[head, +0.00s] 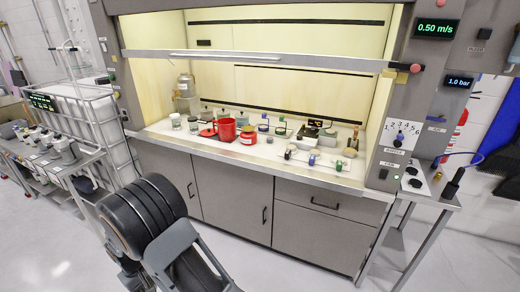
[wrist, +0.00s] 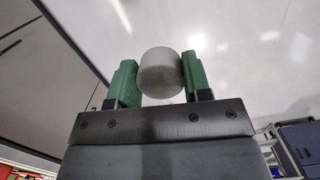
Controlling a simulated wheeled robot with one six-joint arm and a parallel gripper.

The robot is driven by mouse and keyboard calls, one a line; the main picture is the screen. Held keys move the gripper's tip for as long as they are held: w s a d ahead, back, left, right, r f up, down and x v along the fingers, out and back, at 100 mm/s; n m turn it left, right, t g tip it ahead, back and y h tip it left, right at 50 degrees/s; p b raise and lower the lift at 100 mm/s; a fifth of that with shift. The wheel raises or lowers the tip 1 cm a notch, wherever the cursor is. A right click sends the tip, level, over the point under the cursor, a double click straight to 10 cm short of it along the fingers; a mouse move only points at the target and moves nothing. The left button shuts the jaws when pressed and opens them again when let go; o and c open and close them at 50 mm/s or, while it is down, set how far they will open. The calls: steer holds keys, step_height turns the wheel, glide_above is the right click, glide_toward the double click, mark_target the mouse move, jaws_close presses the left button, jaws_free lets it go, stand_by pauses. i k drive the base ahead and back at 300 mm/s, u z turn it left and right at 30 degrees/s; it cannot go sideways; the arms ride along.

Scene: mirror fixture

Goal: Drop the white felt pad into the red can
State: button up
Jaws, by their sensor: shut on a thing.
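The white felt pad (wrist: 158,72) shows in the wrist view as a short, pale grey-white cylinder. My gripper (wrist: 160,76) is shut on it, with one green finger pressed on each side. In the head view, a red can (head: 226,130) stands upright on the worktop of the fume hood, left of the middle. Its inside is too small to make out. My dark arm is at the lower left of the head view, in front of the hood; my gripper and the pad cannot be made out there.
A red jar with a pale label (head: 249,135) stands close to the can's right. A flat red thing (head: 208,132) lies at its left. Several small jars and bottles stand around. The raised sash (head: 270,60) crosses above, and the worktop's front edge (head: 262,164) lies below.

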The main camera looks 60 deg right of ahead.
mark_target(230, 138)
steer(key=u, duration=0.2)
steer(key=i, duration=1.55)
steer(key=z, duration=0.8)
steer(key=i, duration=0.85)
steer(key=z, duration=1)
